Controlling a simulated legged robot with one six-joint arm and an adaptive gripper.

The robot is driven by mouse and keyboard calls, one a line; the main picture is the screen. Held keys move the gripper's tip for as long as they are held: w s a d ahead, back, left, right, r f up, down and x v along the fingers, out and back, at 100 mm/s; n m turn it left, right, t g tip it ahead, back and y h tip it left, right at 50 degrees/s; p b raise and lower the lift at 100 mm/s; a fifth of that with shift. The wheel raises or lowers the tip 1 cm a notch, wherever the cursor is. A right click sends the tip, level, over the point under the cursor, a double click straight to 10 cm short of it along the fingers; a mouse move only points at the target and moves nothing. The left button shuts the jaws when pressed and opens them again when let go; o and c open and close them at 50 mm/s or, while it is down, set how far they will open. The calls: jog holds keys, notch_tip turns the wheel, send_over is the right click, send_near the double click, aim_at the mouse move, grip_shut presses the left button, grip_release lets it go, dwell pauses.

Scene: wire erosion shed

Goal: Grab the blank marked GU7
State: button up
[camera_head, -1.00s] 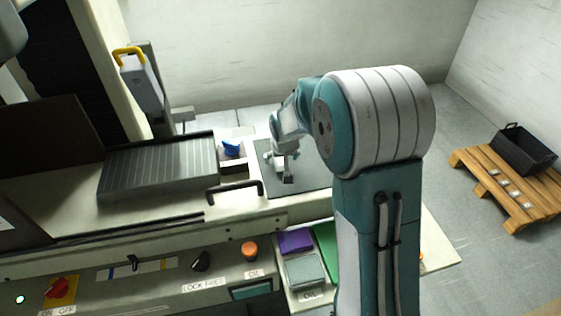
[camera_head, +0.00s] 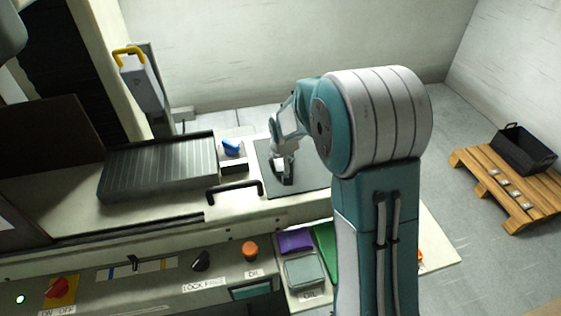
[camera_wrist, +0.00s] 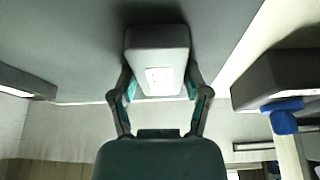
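A grey block (camera_wrist: 158,45) with a small white label stands on the dark mat (camera_head: 315,178) in the wrist view; the label's writing is too small to read. My gripper (camera_wrist: 160,84) is around it, one teal-padded finger on each side, close to its sides. I cannot tell whether the pads press on the block. In the head view my gripper (camera_head: 283,182) is low over the mat, and the block there shows only as a dark shape beneath it. No GU7 marking can be read in either view.
A blue object (camera_head: 231,147) stands left of the mat, near a ribbed dark plate (camera_head: 160,168). A black handle (camera_head: 235,190) is in front. Purple, grey and green items lie below right. A black bin (camera_head: 522,150) stands on a wooden pallet (camera_head: 490,172) at far right.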

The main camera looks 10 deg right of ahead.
grip_shut()
jog(key=shift+r, duration=0.1)
jog(key=shift+r, duration=0.4)
notch_tip(320, 180, up, 3)
jog(key=shift+r, duration=0.1)
jog(key=s+r, duration=0.2)
jog(key=r, duration=0.1)
jog(key=s+r, duration=0.1)
jog(key=s, duration=0.1)
jog(key=shift+d+r, duration=0.35)
jog(key=s+d+r, duration=0.1)
jog(key=s+r, duration=0.3)
jog(key=s, duration=0.5)
jog(key=shift+s+d+r, duration=0.35)
jog(key=shift+s+d, duration=0.05)
